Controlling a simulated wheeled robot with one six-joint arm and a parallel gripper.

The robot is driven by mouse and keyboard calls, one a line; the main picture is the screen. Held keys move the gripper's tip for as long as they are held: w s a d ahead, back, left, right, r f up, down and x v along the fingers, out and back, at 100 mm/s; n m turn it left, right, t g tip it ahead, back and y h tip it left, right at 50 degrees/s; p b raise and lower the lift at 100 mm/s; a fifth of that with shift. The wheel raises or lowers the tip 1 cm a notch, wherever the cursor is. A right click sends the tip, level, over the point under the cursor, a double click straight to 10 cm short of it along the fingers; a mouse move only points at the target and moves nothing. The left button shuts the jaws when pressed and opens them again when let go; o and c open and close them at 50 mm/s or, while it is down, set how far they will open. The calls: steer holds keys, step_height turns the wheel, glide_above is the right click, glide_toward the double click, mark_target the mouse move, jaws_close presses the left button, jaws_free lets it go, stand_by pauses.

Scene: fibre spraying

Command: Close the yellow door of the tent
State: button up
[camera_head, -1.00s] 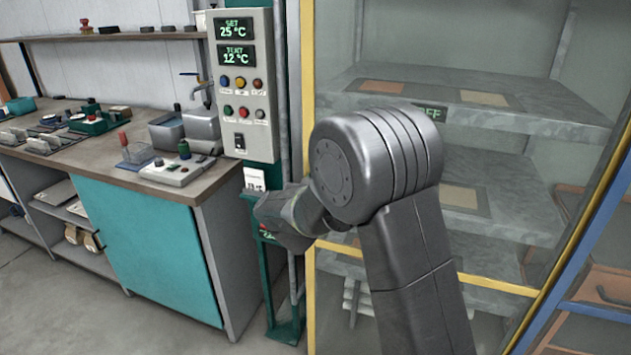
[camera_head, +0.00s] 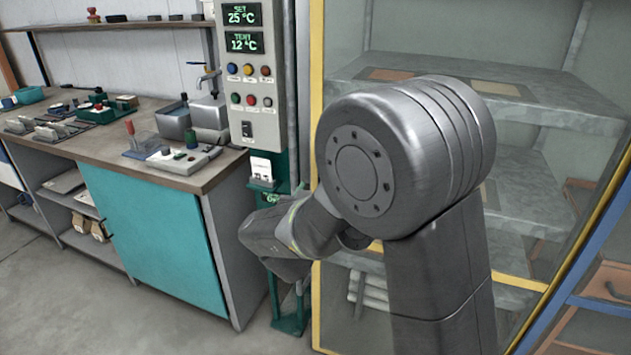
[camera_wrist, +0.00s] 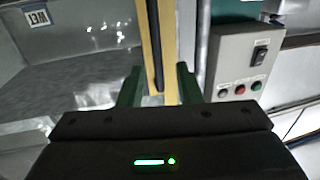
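The yellow-framed door (camera_head: 317,90) of the tent has a see-through panel, and its left upright stands beside the control post. Its lower part is hidden behind my arm. My gripper (camera_head: 272,240) is low at this upright, in front of the control post, with its fingertips hard to make out. In the wrist view, the two dark green fingers of my gripper (camera_wrist: 158,84) are apart with nothing held. Yellow uprights (camera_wrist: 149,35) with a dark seam between them run just ahead, between the fingers. I cannot tell whether the door is fully shut.
A control box (camera_head: 248,75) with lit displays stands left of the tent; its switches (camera_wrist: 240,75) show in the wrist view. A workbench (camera_head: 150,240) with tools is further left. Shelves (camera_head: 545,105) stand inside the tent. Open floor (camera_head: 50,310) lies front left.

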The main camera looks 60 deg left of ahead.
steer(key=shift+v, duration=1.7)
steer(key=p+x, duration=0.1)
steer(key=x, duration=1.2)
steer(key=shift+w+a, duration=0.15)
steer(key=shift+w, duration=0.1)
steer(key=shift+w+f, duration=0.15)
steer(key=shift+w, duration=0.1)
steer(key=shift+w+d, duration=0.2)
steer(key=shift+d, duration=0.2)
steer(key=shift+w+d, duration=0.1)
